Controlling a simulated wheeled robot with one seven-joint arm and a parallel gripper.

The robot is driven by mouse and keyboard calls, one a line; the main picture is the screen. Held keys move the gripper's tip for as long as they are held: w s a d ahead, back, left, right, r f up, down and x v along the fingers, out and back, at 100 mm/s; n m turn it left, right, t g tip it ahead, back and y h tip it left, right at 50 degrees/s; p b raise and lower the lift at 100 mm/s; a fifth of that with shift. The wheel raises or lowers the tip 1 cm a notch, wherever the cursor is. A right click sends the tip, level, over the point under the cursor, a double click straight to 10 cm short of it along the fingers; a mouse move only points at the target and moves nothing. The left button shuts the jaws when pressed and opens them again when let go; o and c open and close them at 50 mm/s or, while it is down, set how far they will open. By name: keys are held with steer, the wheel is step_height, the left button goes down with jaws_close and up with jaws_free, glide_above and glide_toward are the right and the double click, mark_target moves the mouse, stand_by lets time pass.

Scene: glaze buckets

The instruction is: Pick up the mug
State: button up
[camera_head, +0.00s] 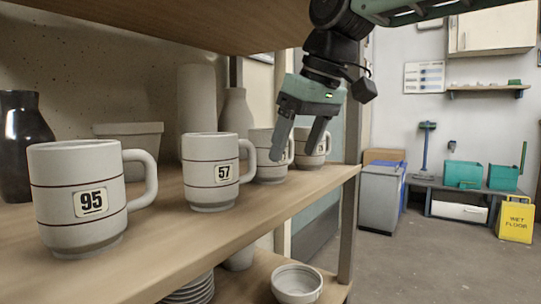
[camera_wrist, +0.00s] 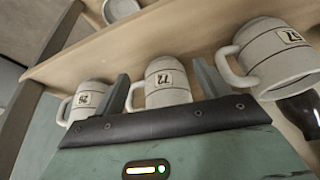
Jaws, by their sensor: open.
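Several pale mugs with dark bands and number labels stand in a row on the wooden shelf. The mug labelled 95 (camera_head: 75,215) is nearest in the head view, then the mug labelled 57 (camera_head: 208,160). Two more stand farther back: a third mug (camera_head: 262,140) and a far mug (camera_head: 318,135), both partly covered by my gripper (camera_head: 294,153). My gripper is open, fingers pointing down around the far mugs. In the wrist view, the mug labelled 72 (camera_wrist: 168,97) shows between the two fingers, with mug 57 (camera_wrist: 265,62) to the right and another mug (camera_wrist: 92,92) to the left.
A dark bottle (camera_head: 15,150), a pot (camera_head: 130,138) and pale vases (camera_head: 237,112) stand behind the mugs. The upper shelf board (camera_head: 170,22) hangs over the row, and a post (camera_head: 348,220) marks the shelf's far end. A bowl (camera_head: 297,283) sits below.

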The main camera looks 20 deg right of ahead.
steer(key=w, duration=0.1)
steer(key=w+a, duration=0.1)
steer(key=w, duration=0.1)
steer(key=w+a, duration=0.1)
steer(key=shift+w+a+f, duration=0.1)
steer(key=shift+w+f, duration=0.2)
steer(key=shift+f, duration=0.05)
steer(key=shift+f+b, duration=0.3)
steer(key=shift+r, duration=0.1)
steer(key=c, duration=0.9)
